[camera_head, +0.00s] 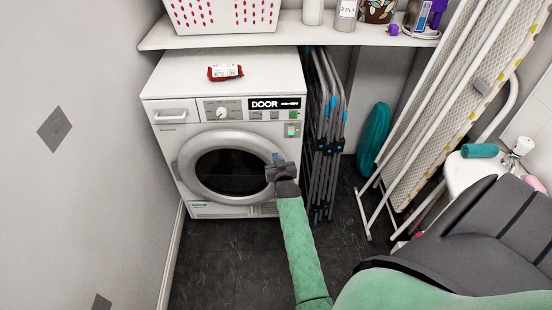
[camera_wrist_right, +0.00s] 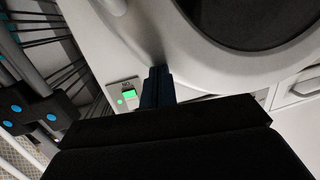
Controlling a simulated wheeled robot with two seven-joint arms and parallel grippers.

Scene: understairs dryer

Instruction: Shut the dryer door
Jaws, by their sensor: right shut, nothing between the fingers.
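The white dryer (camera_head: 170,150) stands against the back wall under a shelf. Its round door (camera_head: 187,165), a pale ring around dark glass, looks flush or nearly flush with the front; I cannot tell whether it is latched. My right gripper (camera_head: 277,159) is shut and empty at the right edge of the door. In the right wrist view, the shut fingers (camera_wrist_right: 156,82) point at the white front beside the door rim (camera_wrist_right: 190,50); I cannot tell if they touch it. The panel's display reads DOOR. My left gripper is not in view.
A red packet (camera_head: 225,72) lies on the dryer top. Folded grey racks (camera_head: 325,140) stand close to the dryer's right side. The shelf (camera_head: 290,30) above holds a basket (camera_head: 222,16) and jars. An ironing board (camera_head: 430,100) leans at right. Dark floor in front is clear.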

